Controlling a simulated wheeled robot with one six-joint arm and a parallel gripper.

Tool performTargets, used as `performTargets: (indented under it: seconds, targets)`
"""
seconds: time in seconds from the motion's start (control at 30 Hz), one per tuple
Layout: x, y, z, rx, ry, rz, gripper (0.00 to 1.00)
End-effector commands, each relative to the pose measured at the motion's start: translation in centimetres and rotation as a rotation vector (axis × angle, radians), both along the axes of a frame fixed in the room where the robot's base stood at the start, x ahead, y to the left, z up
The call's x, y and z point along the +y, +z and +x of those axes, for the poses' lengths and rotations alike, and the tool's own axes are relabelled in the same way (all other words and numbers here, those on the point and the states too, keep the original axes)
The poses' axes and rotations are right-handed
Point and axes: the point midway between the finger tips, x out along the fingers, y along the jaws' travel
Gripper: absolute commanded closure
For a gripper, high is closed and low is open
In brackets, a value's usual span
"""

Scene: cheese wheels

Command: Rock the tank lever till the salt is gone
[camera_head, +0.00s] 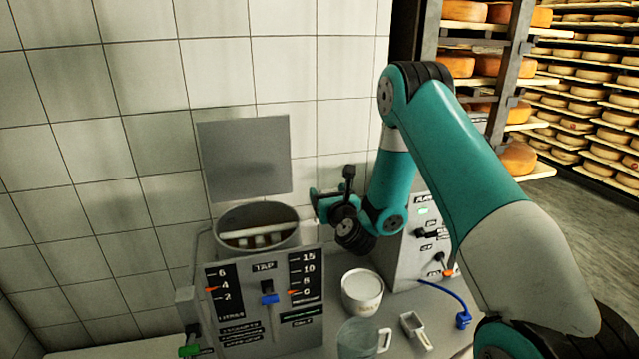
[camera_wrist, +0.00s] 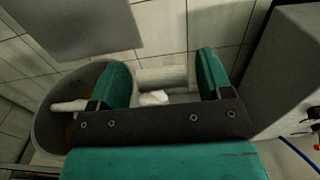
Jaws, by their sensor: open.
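The tank (camera_head: 283,240) is a round metal tub behind a front panel (camera_head: 240,335) with a litres scale and a second scale, each with an orange pointer. A pale bar (camera_head: 258,240) lies across inside the tub; I cannot tell whether it is the lever. My gripper (camera_head: 316,204) is to the right of the tub, above the bench. In the wrist view its two teal fingers (camera_wrist: 165,70) are apart, with pale cylindrical shapes and a small white lump (camera_wrist: 153,98) visible between or beyond them. Contact cannot be told. Salt is not clearly visible.
A blue tap handle (camera_head: 268,298) is on the panel, with a green valve (camera_head: 189,350) at lower left. A white tub (camera_head: 362,292), clear jug (camera_head: 358,340) and scoop (camera_head: 415,328) stand in front. A grey box (camera_head: 425,262) stands right. A grey plate (camera_head: 245,160) is behind.

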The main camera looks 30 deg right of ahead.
Motion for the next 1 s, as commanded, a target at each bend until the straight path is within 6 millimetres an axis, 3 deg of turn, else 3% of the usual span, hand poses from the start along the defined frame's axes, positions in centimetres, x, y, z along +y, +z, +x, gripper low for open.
performTargets:
  seconds: [0.37, 0.63, 1.0]
  targets:
    - [-0.52, -0.06, 0.1, 0.0, -0.005, 0.001, 0.3]
    - [-0.49, -0.05, 0.1, 0.0, -0.005, 0.0, 0.92]
    - [-0.69, 0.09, -0.14, -0.002, -0.008, -0.003, 0.92]
